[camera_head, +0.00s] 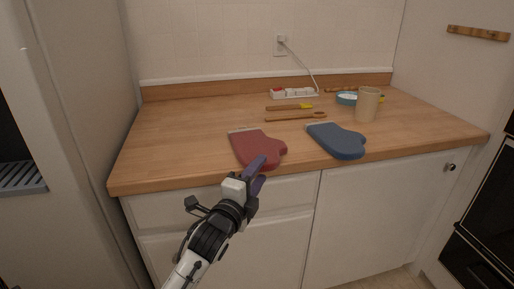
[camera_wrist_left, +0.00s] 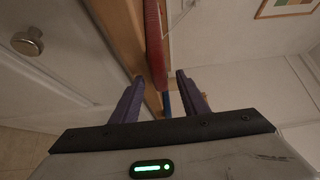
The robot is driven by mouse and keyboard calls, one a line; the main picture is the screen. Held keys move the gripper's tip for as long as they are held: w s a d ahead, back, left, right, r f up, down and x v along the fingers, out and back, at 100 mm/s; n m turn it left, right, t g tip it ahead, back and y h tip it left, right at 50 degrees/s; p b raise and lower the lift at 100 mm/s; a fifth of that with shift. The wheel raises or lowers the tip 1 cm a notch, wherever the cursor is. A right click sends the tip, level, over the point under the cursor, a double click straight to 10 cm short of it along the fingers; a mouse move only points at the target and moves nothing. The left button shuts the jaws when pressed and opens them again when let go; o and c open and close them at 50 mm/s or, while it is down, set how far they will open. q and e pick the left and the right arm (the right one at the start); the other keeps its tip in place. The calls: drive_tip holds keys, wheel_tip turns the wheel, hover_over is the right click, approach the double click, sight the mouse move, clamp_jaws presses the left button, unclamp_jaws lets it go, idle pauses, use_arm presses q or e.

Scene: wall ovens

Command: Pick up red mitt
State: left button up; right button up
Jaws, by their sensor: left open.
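The red mitt (camera_head: 254,143) lies flat on the wooden counter near its front edge, its light cuff toward the back left. My left gripper (camera_head: 256,172) is open at the counter's front edge, with its fingers at the near end of the red mitt and covering a little of it. In the left wrist view the red mitt (camera_wrist_left: 155,45) shows edge-on ahead, between the lines of the two purple fingers (camera_wrist_left: 157,103). I cannot tell whether the fingers touch it. My right gripper is not in view.
A blue mitt (camera_head: 338,141) lies to the right on the counter (camera_head: 190,122). The counter left of the red mitt is clear. Cabinets (camera_head: 270,235) stand below.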

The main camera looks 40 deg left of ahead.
use_arm(q)
clamp_jaws()
drive_tip(key=shift+r, duration=0.1)
